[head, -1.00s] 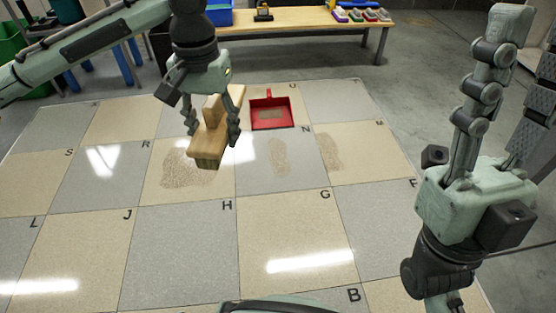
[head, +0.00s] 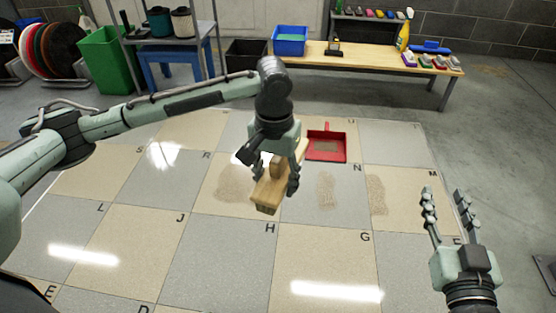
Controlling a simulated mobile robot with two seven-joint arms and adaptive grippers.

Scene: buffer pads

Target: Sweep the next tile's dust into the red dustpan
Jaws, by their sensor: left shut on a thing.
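My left gripper (head: 276,178) is shut on a wooden brush (head: 266,198), over the tan tile's right edge, near the letter H. Whether the brush touches the floor is unclear. A dust patch (head: 233,184) lies on the tan tile left of the brush. A second patch (head: 326,190) lies on grey tile N and a third (head: 376,195) on tan tile M. The red dustpan (head: 312,156) lies on the floor behind these tiles, right of the brush, with a tan patch, apparently dust, inside. My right gripper (head: 446,212) is open and empty at the right, fingers pointing away.
A wooden bench (head: 375,58) at the back holds a blue bin (head: 290,40), a yellow spray bottle (head: 405,32) and several small brushes. A green bin (head: 103,62) and a shelf stand back left. The front tiles are clear.

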